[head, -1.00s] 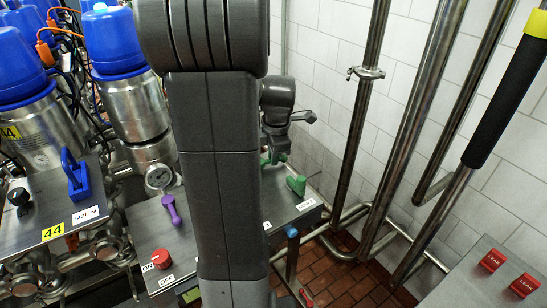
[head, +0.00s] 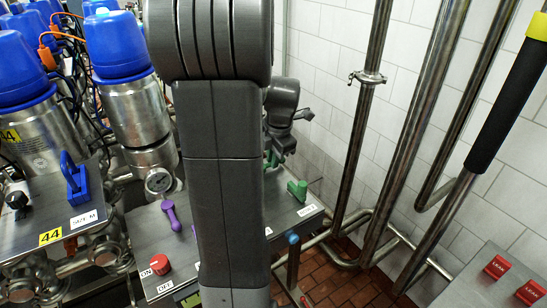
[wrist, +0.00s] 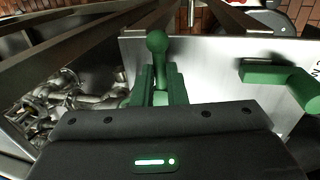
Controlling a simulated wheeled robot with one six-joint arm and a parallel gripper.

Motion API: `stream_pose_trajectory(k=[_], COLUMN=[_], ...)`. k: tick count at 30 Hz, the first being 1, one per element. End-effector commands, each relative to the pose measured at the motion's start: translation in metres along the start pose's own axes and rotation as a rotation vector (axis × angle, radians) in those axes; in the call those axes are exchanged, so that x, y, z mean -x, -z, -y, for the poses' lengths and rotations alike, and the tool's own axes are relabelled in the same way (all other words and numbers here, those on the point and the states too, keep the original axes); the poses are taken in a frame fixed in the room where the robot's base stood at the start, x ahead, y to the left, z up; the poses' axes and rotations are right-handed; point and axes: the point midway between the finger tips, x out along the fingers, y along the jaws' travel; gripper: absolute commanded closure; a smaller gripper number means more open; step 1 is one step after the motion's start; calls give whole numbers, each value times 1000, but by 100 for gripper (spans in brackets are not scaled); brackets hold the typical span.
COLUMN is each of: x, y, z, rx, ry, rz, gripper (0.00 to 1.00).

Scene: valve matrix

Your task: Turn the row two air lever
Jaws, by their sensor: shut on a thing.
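A green lever with a round knob (wrist: 157,42) stands on the steel panel (wrist: 222,55) in the wrist view. My gripper (wrist: 161,80) is shut around this lever, with one finger on each side of its stem. In the head view my gripper (head: 275,153) is at the far part of the panel, partly hidden by my own arm, and the held lever is hard to make out there. A second green lever (wrist: 283,80) lies to the right, apart from the gripper; it also shows in the head view (head: 297,190). I cannot read which label belongs to the held lever.
A purple lever (head: 171,215) and a red knob (head: 160,265) sit on the panel left of my arm. A blue lever (head: 74,178) is on another panel. Steel pipes (head: 362,110) run along the tiled wall at right. Red buttons (head: 497,267) are at lower right.

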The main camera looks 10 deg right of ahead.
Motion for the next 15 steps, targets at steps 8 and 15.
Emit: stream_pose_trajectory(k=[8, 15], x=[0, 0], y=[0, 0], z=[0, 0], rx=[0, -1], ry=[-1, -1], rz=[0, 0], gripper=[66, 66])
